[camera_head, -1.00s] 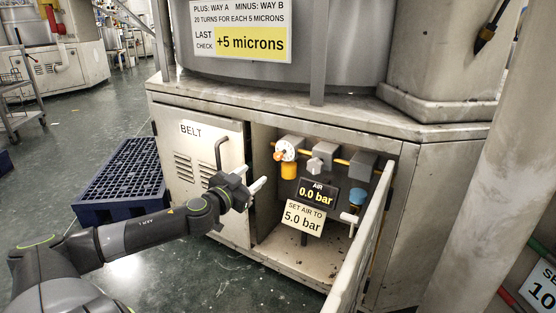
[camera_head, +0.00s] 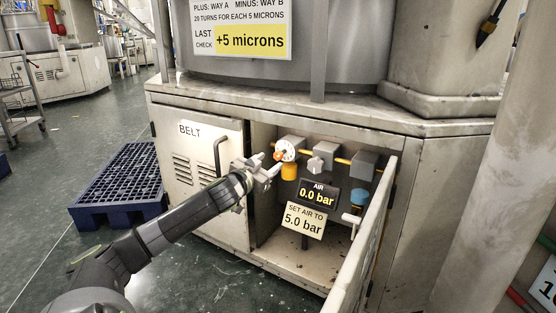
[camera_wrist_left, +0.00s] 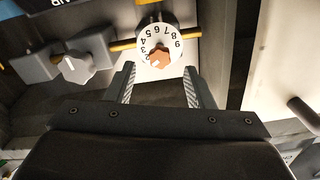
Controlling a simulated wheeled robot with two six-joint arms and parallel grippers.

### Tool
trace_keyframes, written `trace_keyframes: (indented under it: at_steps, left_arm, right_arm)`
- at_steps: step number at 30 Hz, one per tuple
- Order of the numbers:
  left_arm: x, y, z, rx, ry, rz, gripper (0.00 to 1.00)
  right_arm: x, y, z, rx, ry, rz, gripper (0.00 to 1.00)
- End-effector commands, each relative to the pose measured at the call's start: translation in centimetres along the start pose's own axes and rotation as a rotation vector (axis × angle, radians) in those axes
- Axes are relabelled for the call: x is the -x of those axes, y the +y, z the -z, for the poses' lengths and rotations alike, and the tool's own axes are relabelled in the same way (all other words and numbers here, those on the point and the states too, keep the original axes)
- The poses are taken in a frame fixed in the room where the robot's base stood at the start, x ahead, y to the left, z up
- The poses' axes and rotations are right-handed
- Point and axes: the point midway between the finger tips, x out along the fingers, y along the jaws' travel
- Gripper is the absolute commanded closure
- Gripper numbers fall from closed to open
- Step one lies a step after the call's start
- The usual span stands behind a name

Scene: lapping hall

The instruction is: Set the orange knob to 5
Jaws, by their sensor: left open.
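The orange knob (camera_head: 279,156) sits at the centre of a white numbered dial (camera_head: 289,147) inside the open cabinet. In the left wrist view the orange knob (camera_wrist_left: 159,58) lies just beyond my fingertips, with the white dial (camera_wrist_left: 158,36) and its digits around it. A small pale mark shows on the knob; which digit it points to I cannot tell. My left gripper (camera_head: 268,168) is open in front of the knob. In the wrist view its two fingers (camera_wrist_left: 160,80) stand either side of the knob's line, apart from it. My right gripper is not in view.
The air display (camera_head: 318,194) reads 0.0 bar, above a sign (camera_head: 304,220) saying SET AIR TO 5.0 bar. A grey valve knob (camera_head: 322,157) and a blue part (camera_head: 359,196) are to the right. The BELT door (camera_head: 195,160) and the open door (camera_head: 362,245) flank the opening.

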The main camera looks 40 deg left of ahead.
Motion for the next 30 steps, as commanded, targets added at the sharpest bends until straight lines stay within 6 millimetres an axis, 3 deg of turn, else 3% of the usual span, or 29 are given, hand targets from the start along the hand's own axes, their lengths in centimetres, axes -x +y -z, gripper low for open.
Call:
trace_keyframes:
  at_steps: [15, 30]
  left_arm:
    - [-5.3, 0.0, -0.1, 0.003, 0.001, 0.001, 0.52]
    - [-6.1, 0.1, 0.0, 0.000, 0.001, -0.001, 0.54]
  right_arm:
    - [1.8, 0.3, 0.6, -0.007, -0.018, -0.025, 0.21]
    - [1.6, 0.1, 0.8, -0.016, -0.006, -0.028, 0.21]
